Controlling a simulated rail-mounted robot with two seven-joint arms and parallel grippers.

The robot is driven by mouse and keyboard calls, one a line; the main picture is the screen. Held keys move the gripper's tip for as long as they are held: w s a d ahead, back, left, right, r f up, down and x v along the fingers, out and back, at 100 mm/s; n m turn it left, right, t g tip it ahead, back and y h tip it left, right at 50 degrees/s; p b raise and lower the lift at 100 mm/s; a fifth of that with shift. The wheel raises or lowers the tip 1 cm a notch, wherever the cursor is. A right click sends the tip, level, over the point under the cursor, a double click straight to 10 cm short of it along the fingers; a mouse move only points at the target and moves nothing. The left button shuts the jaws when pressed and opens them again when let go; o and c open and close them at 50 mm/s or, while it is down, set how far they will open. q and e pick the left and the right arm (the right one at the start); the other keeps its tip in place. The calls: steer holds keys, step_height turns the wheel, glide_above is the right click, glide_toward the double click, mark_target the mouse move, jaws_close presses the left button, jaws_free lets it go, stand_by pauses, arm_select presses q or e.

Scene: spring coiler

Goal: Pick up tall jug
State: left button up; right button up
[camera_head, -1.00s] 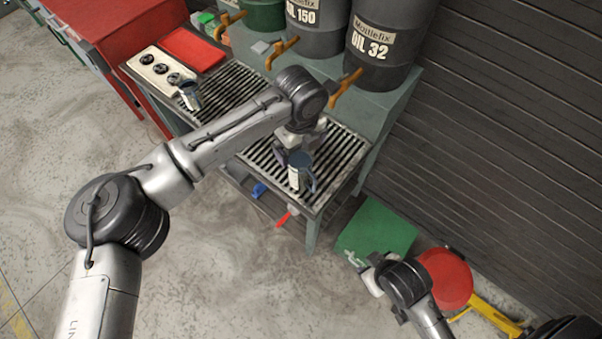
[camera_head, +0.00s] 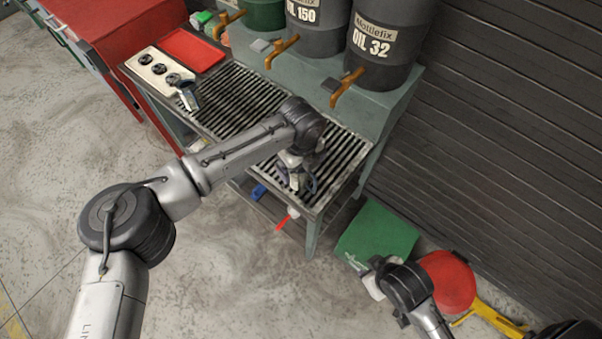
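One metal jug (camera_head: 307,183) stands near the front right end of the slatted bench top. My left gripper (camera_head: 292,170) is over it, pointing down, and my wrist hides most of the jug. Whether the fingers touch or close on it cannot be seen. A second jug (camera_head: 188,97) with a dark opening stands at the left end of the grate, beside the white panel. Which jug is the taller is not clear. My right gripper (camera_head: 372,279) is low at the bottom right, away from both jugs; its fingers are too small to read.
Oil drums (camera_head: 384,42) with yellow taps (camera_head: 346,88) stand along the back of the bench. A red tray (camera_head: 193,50) and white panel (camera_head: 157,68) lie at the left end. A green box (camera_head: 377,235) and red round container (camera_head: 447,280) are near my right arm. The grate's middle (camera_head: 240,95) is clear.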

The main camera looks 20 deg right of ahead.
arm_select(q)
steer(key=shift+c, duration=0.3)
steer(key=c, duration=1.2)
steer(key=shift+r, duration=0.2)
